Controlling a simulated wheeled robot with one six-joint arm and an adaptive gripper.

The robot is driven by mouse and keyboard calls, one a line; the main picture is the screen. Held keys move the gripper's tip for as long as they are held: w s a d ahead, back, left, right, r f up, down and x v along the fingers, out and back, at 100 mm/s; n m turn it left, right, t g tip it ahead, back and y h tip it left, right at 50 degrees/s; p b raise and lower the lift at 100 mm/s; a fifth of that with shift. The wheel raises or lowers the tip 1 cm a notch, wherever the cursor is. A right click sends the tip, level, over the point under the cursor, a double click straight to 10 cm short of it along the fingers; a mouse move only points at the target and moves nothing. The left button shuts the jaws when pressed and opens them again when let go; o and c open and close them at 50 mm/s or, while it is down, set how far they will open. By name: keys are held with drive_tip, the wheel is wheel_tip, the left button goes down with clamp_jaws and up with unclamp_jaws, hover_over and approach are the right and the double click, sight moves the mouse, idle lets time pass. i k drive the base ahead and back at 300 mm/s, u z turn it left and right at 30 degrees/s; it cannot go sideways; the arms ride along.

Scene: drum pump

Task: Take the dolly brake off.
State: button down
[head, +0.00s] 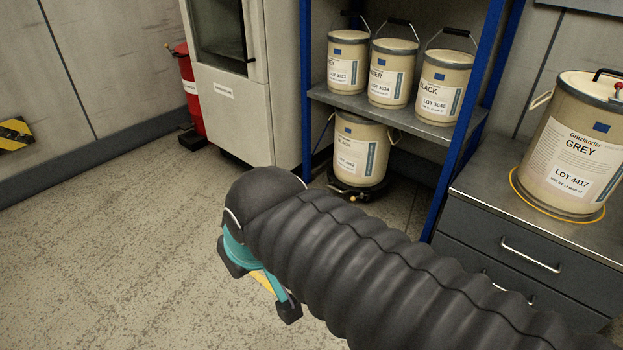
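A low black dolly (362,192) stands on the floor under the blue shelf unit, carrying a cream drum (361,150) labelled BLACK. My dark ribbed arm sleeve hides part of the gripper.
Cream drums (391,75) stand on the shelf (455,130) above the dolly. A pale cabinet (235,105) and a red container (190,92) stand at left. The left floor is clear.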

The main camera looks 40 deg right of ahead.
sight(384, 184)
drive_tip(key=z, duration=0.35)
drive_tip(key=i, duration=1.2)
drive_tip(key=z, duration=1.3)
drive_tip(key=i, duration=0.6)
drive_tip(key=z, duration=0.4)
